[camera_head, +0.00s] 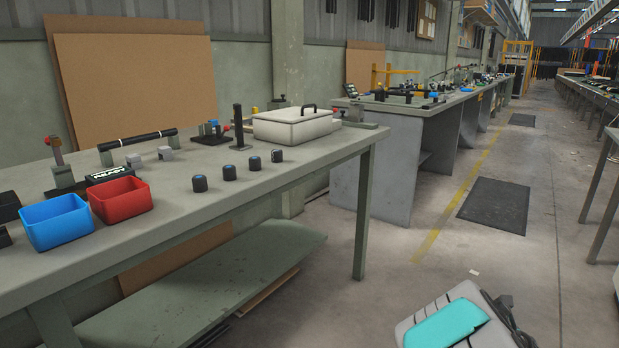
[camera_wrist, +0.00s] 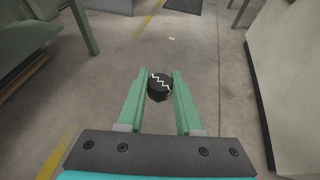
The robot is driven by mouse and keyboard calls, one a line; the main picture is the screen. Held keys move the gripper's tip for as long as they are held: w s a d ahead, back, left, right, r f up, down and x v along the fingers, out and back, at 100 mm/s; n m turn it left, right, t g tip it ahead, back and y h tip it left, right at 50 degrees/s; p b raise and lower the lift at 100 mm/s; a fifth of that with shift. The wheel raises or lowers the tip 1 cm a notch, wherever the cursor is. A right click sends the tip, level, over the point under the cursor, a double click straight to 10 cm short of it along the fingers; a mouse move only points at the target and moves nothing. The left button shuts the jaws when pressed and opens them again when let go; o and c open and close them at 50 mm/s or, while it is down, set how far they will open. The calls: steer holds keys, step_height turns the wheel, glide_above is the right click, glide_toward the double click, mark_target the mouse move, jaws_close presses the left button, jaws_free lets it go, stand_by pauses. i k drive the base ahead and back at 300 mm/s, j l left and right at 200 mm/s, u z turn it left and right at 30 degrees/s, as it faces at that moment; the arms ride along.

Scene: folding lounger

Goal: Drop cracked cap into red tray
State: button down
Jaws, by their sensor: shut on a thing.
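In the wrist view my gripper (camera_wrist: 160,88) is shut on a black round cap (camera_wrist: 159,93) with a white zigzag crack mark across it. The cap sits between the two green fingers, above the open floor. In the head view only my arm shows at the lower right; the gripper tips and the held cap are out of that view. The red tray (camera_head: 119,199) stands on the workbench at the left, beside the blue tray (camera_head: 56,221). From this view angle I cannot see anything inside the red tray.
Several dark caps with blue marks (camera_head: 228,172) stand in a row on the grey-green workbench (camera_head: 190,212). A white lidded box (camera_head: 294,127) with a black handle is at its far right end. A black labelled block (camera_head: 110,175) stands behind the red tray. Concrete floor (camera_head: 400,257) lies clear beside the bench.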

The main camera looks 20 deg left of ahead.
mark_target(133, 207)
steer(key=j, duration=0.3)
steer(key=i+j+u, duration=0.1)
steer(key=j+u, duration=0.15)
steer(key=u, duration=0.35)
steer(key=i+j+u, duration=0.15)
steer(key=u, duration=0.35)
steer(key=i+j+u, duration=0.1)
steer(key=u, duration=0.4)
steer(key=i+j+u, duration=0.1)
steer(key=u, duration=0.35)
steer(key=k+u, duration=0.3)
steer(key=k, duration=0.15)
steer(key=k+u, duration=0.35)
steer(key=k+j+u, duration=0.3)
steer(key=k, duration=0.25)
